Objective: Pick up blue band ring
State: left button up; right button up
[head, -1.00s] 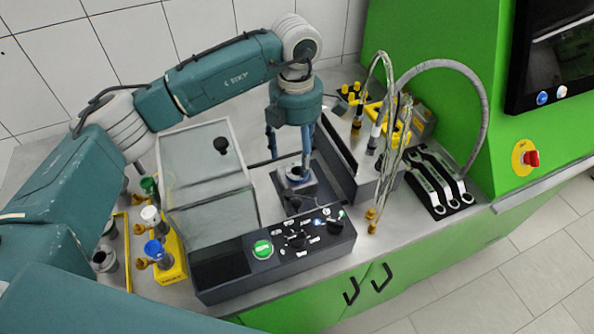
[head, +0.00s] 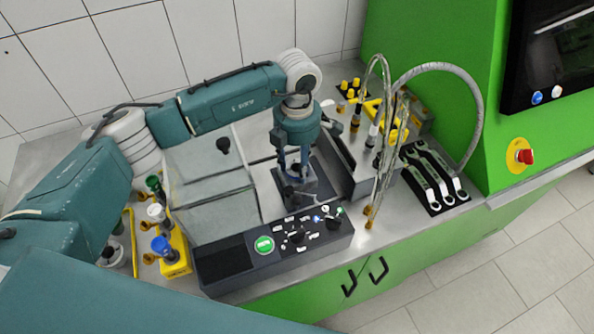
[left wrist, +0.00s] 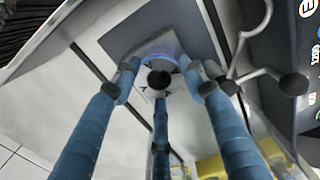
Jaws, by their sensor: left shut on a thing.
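My left gripper (head: 292,180) reaches down from above onto the dark square block in the middle of the testbench. Its blue fingers are closed in around a small round part there. In the left wrist view the fingers of my left gripper (left wrist: 160,82) surround a ring with a blue band (left wrist: 158,56), which has a dark round centre. The gripper is shut on this ring. The ring sits at or just above the grey square plate (left wrist: 122,35); I cannot tell whether they touch. In the head view the fingers mostly hide the ring. My right gripper is not in view.
A control panel with a green button (head: 264,244) lies in front. A clear lidded box (head: 208,190) stands to the left, beside a yellow holder (head: 177,262) with coloured-topped parts. Hoses (head: 440,70) and a wrench rack (head: 433,180) stand to the right.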

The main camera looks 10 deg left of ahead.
pick_arm(q)
jog(key=shift+w+r, duration=0.1)
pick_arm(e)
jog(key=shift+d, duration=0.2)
pick_arm(q)
jog(key=shift+r+b, duration=0.3)
jog(key=shift+r, duration=0.2)
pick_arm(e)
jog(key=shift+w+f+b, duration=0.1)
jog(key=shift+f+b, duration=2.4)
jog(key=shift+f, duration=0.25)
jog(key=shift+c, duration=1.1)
pick_arm(q)
notch_tip(320, 180, up, 19)
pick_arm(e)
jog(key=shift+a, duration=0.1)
